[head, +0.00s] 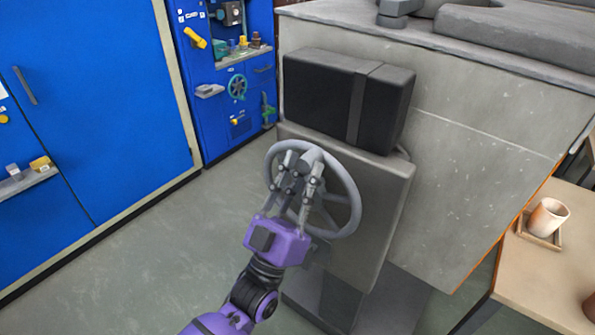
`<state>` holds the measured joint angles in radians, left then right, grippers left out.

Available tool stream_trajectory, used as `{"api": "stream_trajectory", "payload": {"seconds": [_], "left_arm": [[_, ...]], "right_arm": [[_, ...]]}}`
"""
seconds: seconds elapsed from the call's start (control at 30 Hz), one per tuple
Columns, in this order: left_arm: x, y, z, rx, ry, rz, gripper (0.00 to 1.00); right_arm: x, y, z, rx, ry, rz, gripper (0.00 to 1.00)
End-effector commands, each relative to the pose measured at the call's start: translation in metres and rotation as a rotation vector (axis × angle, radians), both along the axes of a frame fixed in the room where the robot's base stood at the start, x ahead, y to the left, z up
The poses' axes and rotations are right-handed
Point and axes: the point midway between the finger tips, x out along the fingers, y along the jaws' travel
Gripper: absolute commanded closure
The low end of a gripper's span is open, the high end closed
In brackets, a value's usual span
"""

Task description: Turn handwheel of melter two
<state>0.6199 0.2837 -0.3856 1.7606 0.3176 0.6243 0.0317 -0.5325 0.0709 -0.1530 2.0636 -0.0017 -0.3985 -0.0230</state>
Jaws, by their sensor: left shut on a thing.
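A grey spoked handwheel (352,184) stands on the front of a grey box-shaped housing (385,210) in the middle of the head view. My left gripper (300,170), on a purple arm, reaches up to the wheel from below. Its fingers are shut at the wheel's hub and upper-left spokes. The fingers hide part of the hub, and the exact contact is hard to see. My right gripper is not in view.
A black box (340,98) sits above the wheel against a large grey block (470,140). Blue cabinets (95,100) stand at left, one with a small green handwheel (237,87). A table (545,275) at right holds a cup (547,217) on a small tray. Floor at left is clear.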

Motion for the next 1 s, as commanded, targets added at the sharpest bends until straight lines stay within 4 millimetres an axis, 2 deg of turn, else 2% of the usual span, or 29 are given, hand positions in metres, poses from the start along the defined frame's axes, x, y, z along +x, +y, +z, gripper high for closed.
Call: {"api": "stream_trajectory", "payload": {"seconds": [0.43, 1.0], "left_arm": [[-0.024, -0.033, -0.020, 0.339, -0.248, -0.007, 1.00], [-0.043, -0.058, -0.063, 0.777, -0.565, -0.008, 1.00]], "right_arm": [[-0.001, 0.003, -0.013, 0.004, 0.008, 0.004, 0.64], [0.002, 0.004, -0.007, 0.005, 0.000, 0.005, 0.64]]}}
